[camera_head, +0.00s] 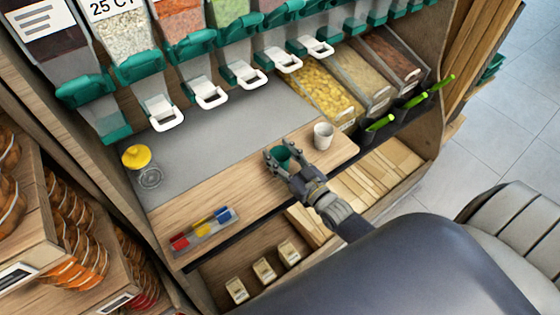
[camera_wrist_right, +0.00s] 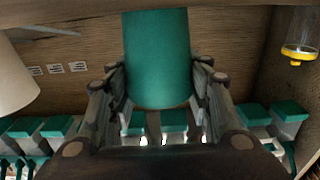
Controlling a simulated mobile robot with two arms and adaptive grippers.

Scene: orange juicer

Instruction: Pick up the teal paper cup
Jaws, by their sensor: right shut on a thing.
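The teal paper cup (camera_head: 281,155) is at the front part of the wooden counter (camera_head: 240,183) in the head view, partly hidden by my fingers. My right gripper (camera_head: 282,158) is shut on it. In the right wrist view the teal cup (camera_wrist_right: 157,60) fills the space between the two fingers of the right gripper (camera_wrist_right: 160,100). I cannot tell whether the cup's base touches the counter. My left gripper is not in view.
A white cup (camera_head: 323,136) stands close by to the right. A tray with colored items (camera_head: 203,232) lies at the counter's front left, and a yellow-topped jar (camera_head: 142,165) stands behind it. Dispensers with white spouts (camera_head: 209,95) line the back. Grey counter surface is free.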

